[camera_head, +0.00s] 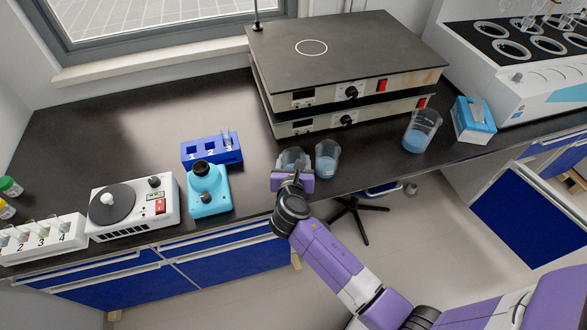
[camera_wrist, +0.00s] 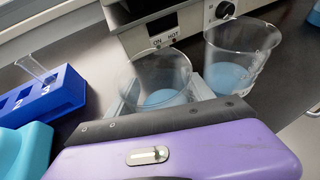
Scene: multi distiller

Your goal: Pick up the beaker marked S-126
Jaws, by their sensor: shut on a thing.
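Three clear beakers with blue liquid stand along the front of the dark bench. My gripper (camera_head: 293,174) is shut on the left beaker (camera_head: 292,157), with its fingers on either side of the glass. In the wrist view this held beaker (camera_wrist: 155,75) sits just ahead of the purple gripper body, and its liquid shows low inside. A second beaker (camera_head: 327,161) stands close on its right and also shows in the wrist view (camera_wrist: 236,60). A third beaker (camera_head: 422,131) is farther right. I cannot read S-126 on any of them.
Stacked hot plates (camera_head: 345,60) stand right behind the beakers. A blue tube rack (camera_head: 212,151), a light-blue device (camera_head: 208,190) and a white stirrer (camera_head: 133,207) are to the left. A tissue box (camera_head: 473,120) is at the right. The bench's front edge is close.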

